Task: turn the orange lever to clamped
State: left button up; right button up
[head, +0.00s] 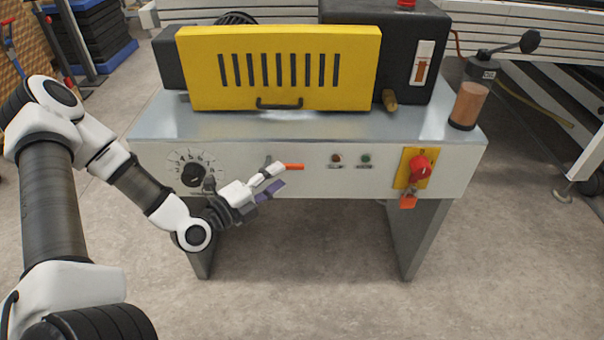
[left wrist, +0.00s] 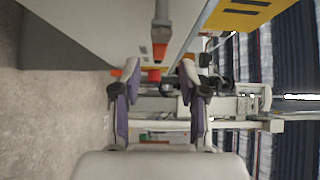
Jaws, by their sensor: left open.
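The orange lever (head: 294,166) is on the white front panel of the machine, left of the two small indicator lamps. In the head view its handle points right, and its mount is partly hidden by my left gripper. My left gripper (head: 279,179) is open, just in front of the panel, with its fingers pointing right beside the lever. In the left wrist view the lever's grey stem and orange end (left wrist: 159,50) show in line with the gap between the fingertips (left wrist: 159,70). I cannot tell whether a finger touches it. My right gripper is not in view.
A red switch on a yellow plate (head: 404,169) with an orange padlock (head: 408,201) is at the panel's right. A yellow guard (head: 280,95) stands on the metal top. The floor in front is clear.

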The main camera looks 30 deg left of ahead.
aim_at(291, 168)
pick_arm(q)
jog(key=b+x, duration=0.2)
jog(key=x, duration=0.3)
jog(key=shift+w+f+b, duration=0.2)
jog(key=shift+b, duration=0.15)
jog(key=shift+w+d+r, duration=0.15)
jog(key=shift+w, duration=0.15)
grip_shut()
